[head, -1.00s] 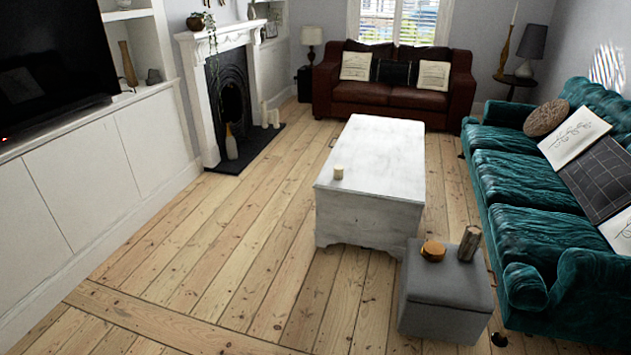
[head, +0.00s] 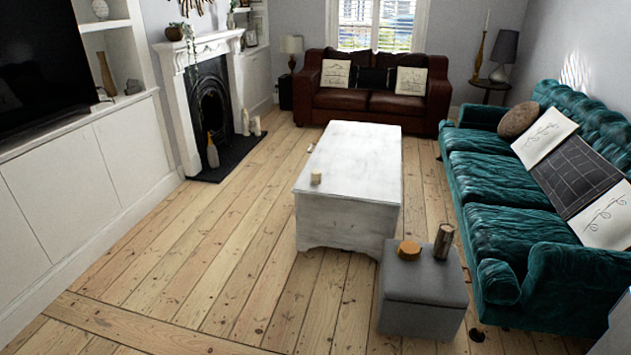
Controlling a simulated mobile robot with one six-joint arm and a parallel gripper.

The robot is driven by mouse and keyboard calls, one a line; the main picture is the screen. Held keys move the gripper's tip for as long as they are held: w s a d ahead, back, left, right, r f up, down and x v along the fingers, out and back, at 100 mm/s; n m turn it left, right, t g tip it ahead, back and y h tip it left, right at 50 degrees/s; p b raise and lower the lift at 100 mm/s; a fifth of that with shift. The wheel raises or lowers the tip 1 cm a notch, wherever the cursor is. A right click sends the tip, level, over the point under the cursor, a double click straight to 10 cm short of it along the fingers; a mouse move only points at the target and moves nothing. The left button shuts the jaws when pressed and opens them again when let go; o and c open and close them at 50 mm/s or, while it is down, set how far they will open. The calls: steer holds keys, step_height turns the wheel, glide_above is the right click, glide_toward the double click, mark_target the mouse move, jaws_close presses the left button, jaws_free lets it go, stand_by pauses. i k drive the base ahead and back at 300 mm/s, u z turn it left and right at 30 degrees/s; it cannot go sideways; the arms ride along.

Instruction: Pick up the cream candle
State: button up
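A small cream candle (head: 316,177) stands upright on the near left corner of the white chest (head: 362,150) in the middle of the room. Several pale candles (head: 251,124) also stand on the dark hearth by the fireplace at the back left. My gripper is not in view, so its state does not show.
A grey footstool (head: 422,290) with a round wooden box (head: 409,250) and a dark cylinder (head: 444,240) stands close in front of the chest. A teal sofa (head: 500,215) lines the right. Bare floorboards (head: 215,250) lie open left of the chest.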

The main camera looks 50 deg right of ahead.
mark_target(317, 174)
steer(key=u, duration=0.05)
steer(key=i, duration=2.25)
steer(key=z, duration=0.4)
steer(key=i, duration=0.7)
steer(key=z, duration=1.15)
steer(key=i, duration=0.95)
steer(key=z, duration=0.55)
